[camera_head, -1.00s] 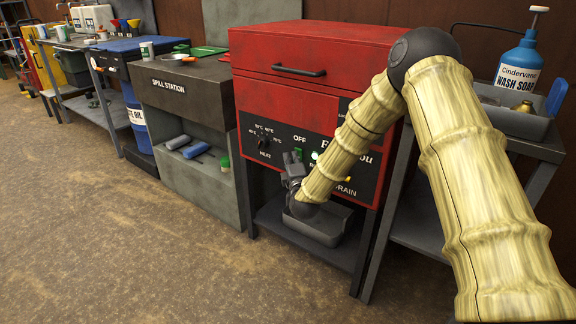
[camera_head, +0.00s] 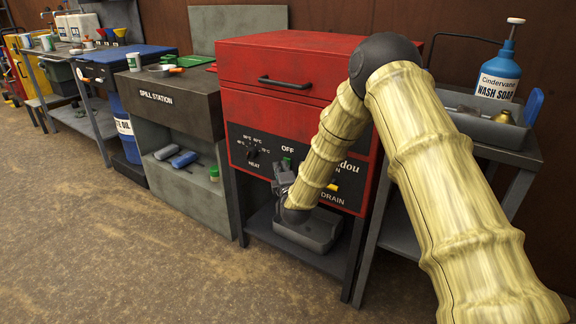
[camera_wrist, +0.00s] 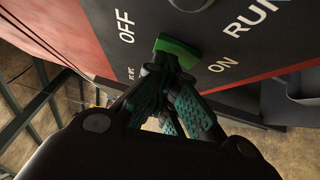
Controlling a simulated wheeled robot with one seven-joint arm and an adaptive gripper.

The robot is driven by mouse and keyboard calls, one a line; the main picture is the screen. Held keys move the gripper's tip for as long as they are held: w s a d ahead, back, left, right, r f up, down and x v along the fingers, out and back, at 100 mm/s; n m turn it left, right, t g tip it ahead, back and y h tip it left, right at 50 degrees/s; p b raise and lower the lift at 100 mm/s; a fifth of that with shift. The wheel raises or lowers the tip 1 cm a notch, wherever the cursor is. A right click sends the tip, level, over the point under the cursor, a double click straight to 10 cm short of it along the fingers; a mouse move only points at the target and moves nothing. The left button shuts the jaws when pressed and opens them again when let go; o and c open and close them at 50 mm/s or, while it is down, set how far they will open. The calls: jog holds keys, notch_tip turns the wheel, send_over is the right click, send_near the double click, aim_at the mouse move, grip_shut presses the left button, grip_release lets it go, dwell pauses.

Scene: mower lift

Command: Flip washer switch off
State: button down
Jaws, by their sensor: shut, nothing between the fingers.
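The red washer (camera_head: 300,75) stands with its black control panel facing me, behind my arm. A green switch (camera_wrist: 178,50) sits between the OFF and ON labels in the wrist view. In the head view it is a small green patch (camera_head: 287,161) below OFF, partly hidden by my gripper. My gripper (camera_wrist: 166,66) is shut and empty, its fingertips close at the switch's near edge. I cannot tell if they touch it. In the head view my gripper (camera_head: 282,174) is in front of the panel. Which way the switch is set is unclear.
A grey tray (camera_head: 318,236) is on the shelf below the panel. The heat knob (camera_head: 251,153) is left of the switch, and a yellow control (camera_head: 333,187) is above DRAIN. A wash soap bottle (camera_head: 501,72) stands on the right table. The floor in front is open.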

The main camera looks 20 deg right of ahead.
jog(key=s+a+r+p, duration=0.1)
jog(key=s+a+p, duration=0.2)
jog(key=s, duration=0.9)
jog(key=shift+s+a+r, duration=0.2)
jog(key=shift+s+a, duration=0.05)
jog(key=shift+a, duration=0.15)
